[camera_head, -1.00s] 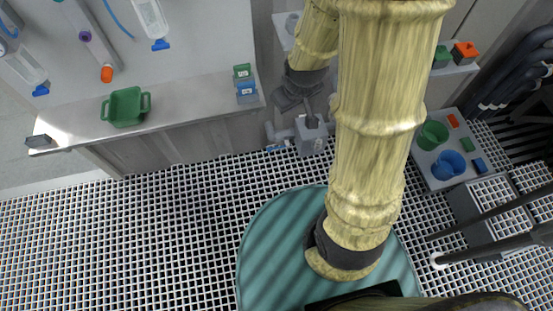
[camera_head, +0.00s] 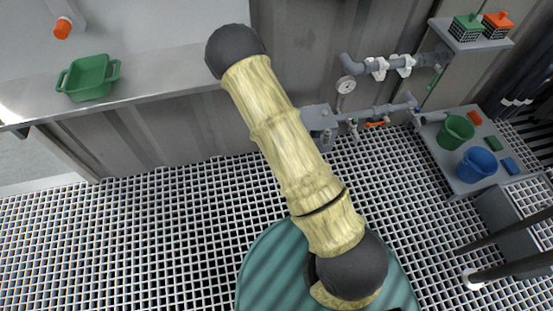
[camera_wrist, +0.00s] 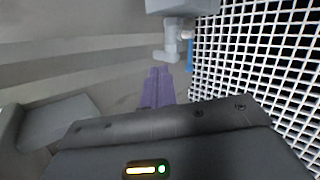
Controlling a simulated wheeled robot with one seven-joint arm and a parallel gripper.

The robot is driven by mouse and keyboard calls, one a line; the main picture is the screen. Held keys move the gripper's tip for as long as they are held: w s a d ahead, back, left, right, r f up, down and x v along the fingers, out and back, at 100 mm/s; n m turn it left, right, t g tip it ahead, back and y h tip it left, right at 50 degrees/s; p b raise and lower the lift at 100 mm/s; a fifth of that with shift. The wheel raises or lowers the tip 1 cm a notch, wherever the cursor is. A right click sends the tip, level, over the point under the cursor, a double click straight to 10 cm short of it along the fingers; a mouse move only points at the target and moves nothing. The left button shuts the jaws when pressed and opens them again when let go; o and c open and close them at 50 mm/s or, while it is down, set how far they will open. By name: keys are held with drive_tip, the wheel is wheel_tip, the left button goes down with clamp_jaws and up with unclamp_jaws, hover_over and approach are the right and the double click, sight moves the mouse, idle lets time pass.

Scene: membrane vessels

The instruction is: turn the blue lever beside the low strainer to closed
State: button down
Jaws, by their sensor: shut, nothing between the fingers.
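In the wrist view, a grey fitting with a boxy body (camera_wrist: 182,6) and a short pipe stub (camera_wrist: 174,40) is at the top centre. A narrow blue lever (camera_wrist: 190,54) shows beside the stub, against the white floor grating. My gripper (camera_wrist: 158,72) has purple fingers, shut together and empty, with tips just below the stub; I cannot tell whether they touch it. In the head view, a grey boxy body (camera_head: 319,118), likely the strainer, stands low by the wall, partly behind my arm. The blue lever and my gripper are not visible there.
Pipes with a gauge (camera_head: 346,85) and an orange lever (camera_head: 377,123) run right of the grey body. A grey tray (camera_head: 461,184) holds a green bucket (camera_head: 455,132) and blue bucket (camera_head: 477,165). A green bin (camera_head: 89,77) stands on the left bench. The floor grating is open.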

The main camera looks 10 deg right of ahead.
wheel_tip(320, 180, down, 26)
drive_tip(key=a+n+t+y+b, duration=0.1)
drive_tip(key=n+t+b, duration=0.1)
drive_tip(key=n+b, duration=0.6)
drive_tip(key=n+t+y+b, duration=0.2)
drive_tip(key=n+t+b, duration=0.1)
drive_tip(key=n+b, duration=0.5)
drive_tip(key=shift+w+a+f+n+b, duration=0.25)
drive_tip(key=shift+a+n+b, duration=0.15)
drive_tip(key=shift+n, duration=0.1)
drive_tip(key=b+x, duration=0.6)
drive_tip(key=x, duration=0.5)
drive_tip(key=shift+s+r+b, duration=0.25)
drive_tip(key=shift+r+b, duration=0.15)
drive_tip(key=shift+r, duration=0.7)
drive_tip(key=shift+s+r+b, duration=0.2)
drive_tip(key=shift+r+b, duration=0.15)
drive_tip(key=shift+r, duration=0.75)
